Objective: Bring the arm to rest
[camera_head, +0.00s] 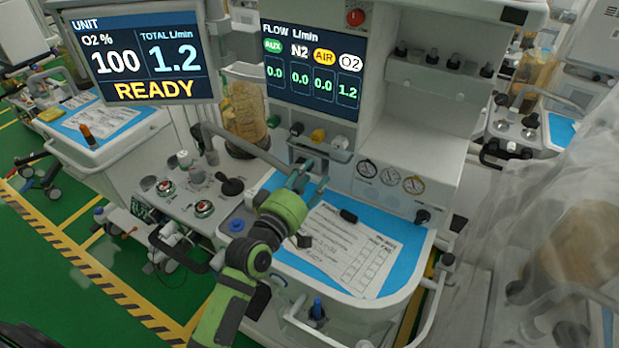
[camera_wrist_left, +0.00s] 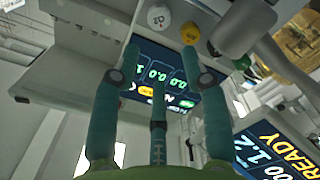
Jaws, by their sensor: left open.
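My left arm, green and black, comes up from the bottom of the head view. Its left gripper (camera_head: 308,183) has teal fingers spread apart, with nothing seen between them. It is over the blue worktop (camera_head: 408,238) of the middle cart, below the row of flow knobs (camera_head: 318,135). In the left wrist view the open fingers (camera_wrist_left: 160,48) point toward the cart's front, with a white knob (camera_wrist_left: 160,17) and a yellow knob (camera_wrist_left: 190,32) beyond their tips. I cannot tell the exact gap to the knobs. My right gripper is not in view.
The flow screen (camera_head: 310,78) reads AUX, N2 and AIR 0.0, O2 1.2. The unit screen (camera_head: 138,58) reads 100, 1.2, READY. A printed sheet (camera_head: 345,250) lies on the worktop. A metal rail (camera_head: 425,300) edges the cart. A translucent sheet covers equipment at right. Green floor is open at left.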

